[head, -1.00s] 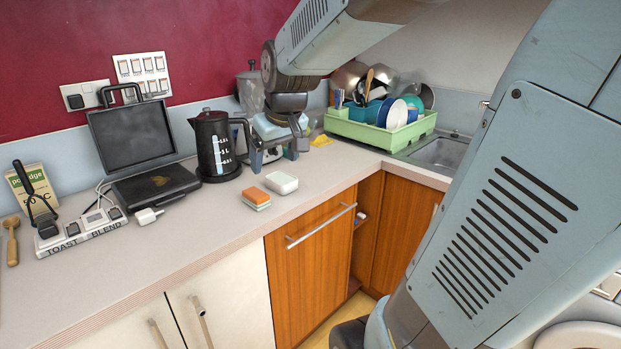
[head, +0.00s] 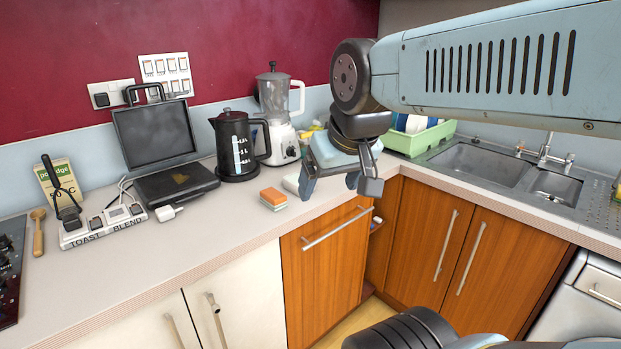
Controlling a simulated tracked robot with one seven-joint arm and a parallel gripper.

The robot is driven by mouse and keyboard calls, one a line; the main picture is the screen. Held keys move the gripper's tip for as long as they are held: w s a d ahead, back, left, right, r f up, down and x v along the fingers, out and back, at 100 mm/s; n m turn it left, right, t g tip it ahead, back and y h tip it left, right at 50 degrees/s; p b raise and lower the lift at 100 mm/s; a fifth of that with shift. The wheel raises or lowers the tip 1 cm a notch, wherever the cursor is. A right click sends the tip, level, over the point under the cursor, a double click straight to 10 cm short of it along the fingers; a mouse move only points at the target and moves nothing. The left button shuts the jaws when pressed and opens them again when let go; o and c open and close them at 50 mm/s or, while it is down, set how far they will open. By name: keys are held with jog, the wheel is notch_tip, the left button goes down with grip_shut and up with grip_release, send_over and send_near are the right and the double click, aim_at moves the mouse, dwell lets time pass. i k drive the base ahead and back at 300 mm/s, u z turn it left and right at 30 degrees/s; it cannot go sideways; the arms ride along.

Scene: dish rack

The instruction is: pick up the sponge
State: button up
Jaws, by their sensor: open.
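The sponge (head: 273,199), orange on top with a pale lower layer, lies flat on the counter near its front edge, right of the kettle. My gripper (head: 338,192) is open and empty, pointing down to the right of the sponge and apart from it. Its left finger stands in front of a white block (head: 291,184), which is partly hidden beside the sponge.
A black kettle (head: 232,148) and a blender (head: 279,115) stand behind the sponge. The green dish rack (head: 424,137) and sink (head: 480,163) are at right. Counter in front of the sponge is clear.

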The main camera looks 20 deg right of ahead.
aim_at(274, 199)
jog(key=u, duration=0.15)
jog(key=i, duration=0.65)
jog(key=z, duration=1.2)
